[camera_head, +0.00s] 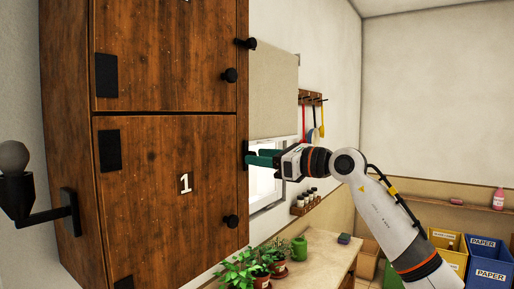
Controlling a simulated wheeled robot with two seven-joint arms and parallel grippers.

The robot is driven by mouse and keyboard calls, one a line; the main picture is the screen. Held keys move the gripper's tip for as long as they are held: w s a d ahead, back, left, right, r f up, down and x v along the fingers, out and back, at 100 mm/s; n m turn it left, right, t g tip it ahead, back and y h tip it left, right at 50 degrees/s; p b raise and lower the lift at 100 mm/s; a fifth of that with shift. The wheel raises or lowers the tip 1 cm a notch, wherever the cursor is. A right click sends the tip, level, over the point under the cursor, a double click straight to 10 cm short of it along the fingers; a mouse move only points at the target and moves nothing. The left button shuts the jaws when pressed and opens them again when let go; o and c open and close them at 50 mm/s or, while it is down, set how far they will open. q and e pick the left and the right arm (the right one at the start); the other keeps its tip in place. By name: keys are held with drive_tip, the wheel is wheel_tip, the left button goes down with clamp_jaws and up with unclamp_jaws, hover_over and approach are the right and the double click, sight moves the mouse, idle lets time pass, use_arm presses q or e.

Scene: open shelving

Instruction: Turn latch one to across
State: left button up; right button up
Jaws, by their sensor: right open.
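The wooden cabinet door marked 1 (165,195) is shut, with a black knob (231,221) low on its right side. Latch one (246,147) is a small dark bar at the cabinet's right edge, level with the upper half of this door. It looks upright, but the fingertips partly cover it. My right gripper (252,158) comes in from the right with its green fingers pointing at the latch. The fingers are open, one above the other, with their tips at or very near the latch. Whether they touch it I cannot tell. My left gripper is not in view.
Another door (165,50) sits above, with its own knob (231,75) and a dark latch (247,43) at the edge. A black wall lamp (45,213) is at left. Potted plants (240,275) stand on a wooden counter (318,270) below my right arm.

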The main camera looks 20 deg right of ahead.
drive_tip(key=shift+x, duration=0.85)
clamp_jaws()
drive_tip(key=shift+m, duration=0.3)
drive_tip(key=m+t+b, duration=0.1)
drive_tip(key=m+b, duration=0.2)
drive_tip(key=m, duration=1.4)
drive_tip(key=shift+d+m, duration=0.1)
drive_tip(key=shift+m, duration=0.3)
